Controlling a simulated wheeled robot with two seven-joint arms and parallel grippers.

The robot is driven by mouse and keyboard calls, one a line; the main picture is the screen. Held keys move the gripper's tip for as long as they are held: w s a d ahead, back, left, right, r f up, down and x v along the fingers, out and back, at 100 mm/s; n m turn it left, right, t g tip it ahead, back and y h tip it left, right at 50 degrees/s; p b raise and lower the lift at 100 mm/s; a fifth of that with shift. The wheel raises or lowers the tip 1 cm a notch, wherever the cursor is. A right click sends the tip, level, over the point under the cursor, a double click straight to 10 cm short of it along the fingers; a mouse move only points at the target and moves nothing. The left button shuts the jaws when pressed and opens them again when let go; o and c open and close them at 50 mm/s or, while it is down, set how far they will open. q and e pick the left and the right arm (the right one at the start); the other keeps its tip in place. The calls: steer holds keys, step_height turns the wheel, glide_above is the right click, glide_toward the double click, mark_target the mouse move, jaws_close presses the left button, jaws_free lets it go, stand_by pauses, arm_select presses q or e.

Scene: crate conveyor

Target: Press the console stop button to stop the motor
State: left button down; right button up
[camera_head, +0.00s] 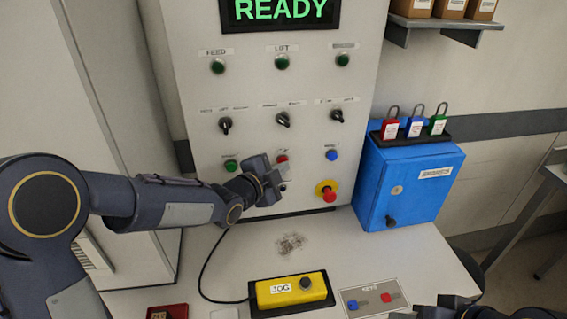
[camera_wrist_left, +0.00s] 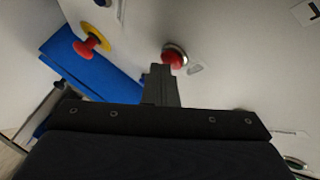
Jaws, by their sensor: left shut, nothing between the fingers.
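The console panel (camera_head: 185,90) stands upright in front of me, its screen reading READY. A small red button (camera_head: 282,158) sits low on it, partly beside my left gripper; it also shows in the left wrist view (camera_wrist_left: 174,57). My left gripper (camera_head: 278,180) is shut and empty, its tips just below the red button. In the left wrist view the fingertips (camera_wrist_left: 161,72) look close to the button's edge; I cannot tell whether they touch. A red mushroom knob on a yellow ring (camera_head: 328,192) is to the right. My right gripper is not clearly in view; dark parts show at the bottom right edge.
A green button (camera_head: 231,165) and a blue button (camera_head: 331,154) flank the red one. Selector switches (camera_head: 283,119) are above. A blue box (camera_head: 405,185) with padlocks stands right. A yellow JOG pendant (camera_head: 291,290) and a keys plate (camera_head: 372,298) lie on the shelf.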

arm_select(q)
steer(key=shift+s+d+b, duration=0.15)
steer(key=shift+s+b, duration=0.6)
steer(key=shift+s, duration=0.05)
steer(key=s+b, duration=0.1)
steer(key=s, duration=0.1)
steer(key=s+d+b, duration=0.1)
steer(key=s, duration=0.2)
steer(key=shift+a, duration=0.1)
stand_by(0.6)
